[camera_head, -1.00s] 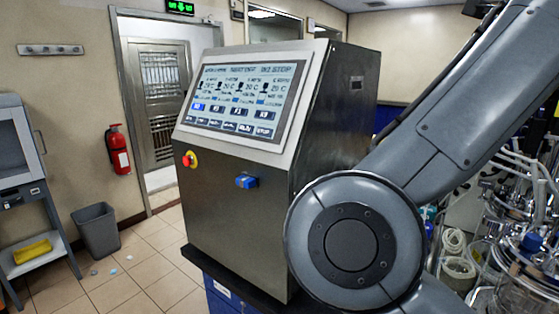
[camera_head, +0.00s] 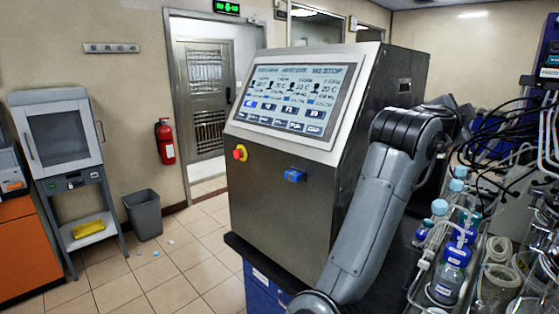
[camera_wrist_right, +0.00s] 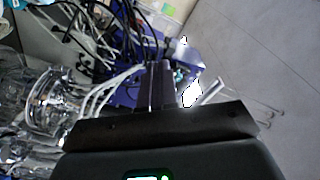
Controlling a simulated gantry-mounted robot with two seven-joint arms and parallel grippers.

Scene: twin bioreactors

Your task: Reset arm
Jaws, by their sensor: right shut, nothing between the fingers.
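My right arm (camera_head: 378,215) comes up from the bottom of the head view, in front of the control cabinet's right side, and bends at a dark joint near the bottles. Its gripper does not show in the head view. In the right wrist view my right gripper (camera_wrist_right: 160,82) is shut and empty, its two dark fingers side by side. Blue equipment (camera_wrist_right: 125,95) and cables lie beyond the fingers; I cannot tell whether anything touches them. My left gripper is in neither view.
The control cabinet (camera_head: 280,190) with its touchscreen (camera_head: 295,97) stands mid-view. Blue-capped bottles (camera_head: 450,270), tubing and glassware crowd the right. The tiled floor (camera_head: 185,265) left of the cabinet is mostly clear.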

